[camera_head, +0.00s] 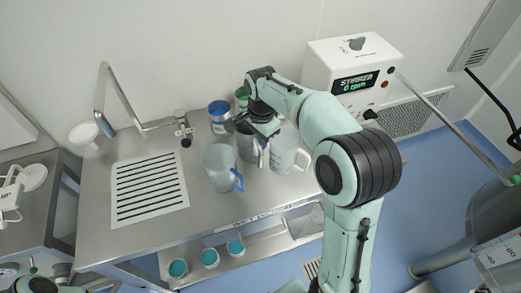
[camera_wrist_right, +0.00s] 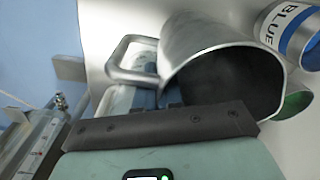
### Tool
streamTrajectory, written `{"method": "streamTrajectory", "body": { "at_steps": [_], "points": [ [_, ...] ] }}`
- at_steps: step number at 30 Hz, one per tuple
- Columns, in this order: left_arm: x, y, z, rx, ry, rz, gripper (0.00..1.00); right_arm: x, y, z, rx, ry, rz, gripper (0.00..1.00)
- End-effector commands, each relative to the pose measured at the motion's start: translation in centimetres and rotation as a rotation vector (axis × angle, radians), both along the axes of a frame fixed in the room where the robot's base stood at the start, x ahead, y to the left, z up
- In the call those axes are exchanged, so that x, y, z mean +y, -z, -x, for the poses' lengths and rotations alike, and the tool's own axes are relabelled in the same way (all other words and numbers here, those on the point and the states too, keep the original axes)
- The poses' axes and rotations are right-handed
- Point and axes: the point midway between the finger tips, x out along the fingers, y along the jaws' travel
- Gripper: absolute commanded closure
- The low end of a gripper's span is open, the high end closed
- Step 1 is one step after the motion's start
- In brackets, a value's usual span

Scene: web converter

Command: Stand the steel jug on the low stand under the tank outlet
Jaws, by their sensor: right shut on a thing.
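The steel jug (camera_head: 247,150) is at the back of the steel bench, between two translucent jugs and partly hidden under my right gripper (camera_head: 262,127). In the right wrist view the steel jug (camera_wrist_right: 225,75) shows its wide dark mouth, with its loop handle to the left. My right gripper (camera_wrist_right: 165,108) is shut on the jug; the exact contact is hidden. I cannot tell whether the jug's base touches the bench. A large steel tank (camera_head: 480,215) is at the right edge. Its outlet and the low stand cannot be made out. My left gripper is not seen.
A translucent jug with a blue handle (camera_head: 218,170) and another translucent jug (camera_head: 286,153) stand close on either side. A blue-labelled can (camera_head: 219,115) and a green one (camera_head: 241,98) are behind. A stirrer box (camera_head: 350,75) is at back right. Blue floor (camera_head: 415,185) lies open before the tank.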

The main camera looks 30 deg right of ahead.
Motion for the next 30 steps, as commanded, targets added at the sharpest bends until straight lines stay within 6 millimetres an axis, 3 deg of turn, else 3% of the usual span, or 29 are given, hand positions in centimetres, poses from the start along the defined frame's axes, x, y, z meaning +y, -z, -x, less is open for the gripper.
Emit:
{"method": "streamTrajectory", "body": {
  "at_steps": [9, 23, 24, 25, 30],
  "points": [
    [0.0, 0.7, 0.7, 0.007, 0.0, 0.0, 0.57, 0.0, 4.0, 0.0, 0.001, 0.001, 0.001, 1.0],
    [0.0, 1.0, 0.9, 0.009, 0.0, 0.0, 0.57, 0.0, 4.7, 0.0, -0.001, 0.001, 0.001, 1.0],
    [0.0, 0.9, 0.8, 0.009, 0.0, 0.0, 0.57, 0.0, 4.7, 0.0, 0.0, 0.001, 0.001, 0.8],
    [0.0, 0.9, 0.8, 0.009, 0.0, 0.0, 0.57, 0.0, 4.7, 0.0, 0.0, 0.001, 0.001, 0.71],
    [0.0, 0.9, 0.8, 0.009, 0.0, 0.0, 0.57, 0.0, 4.6, 0.0, 0.0, 0.001, 0.001, 0.68]
  ]
}}
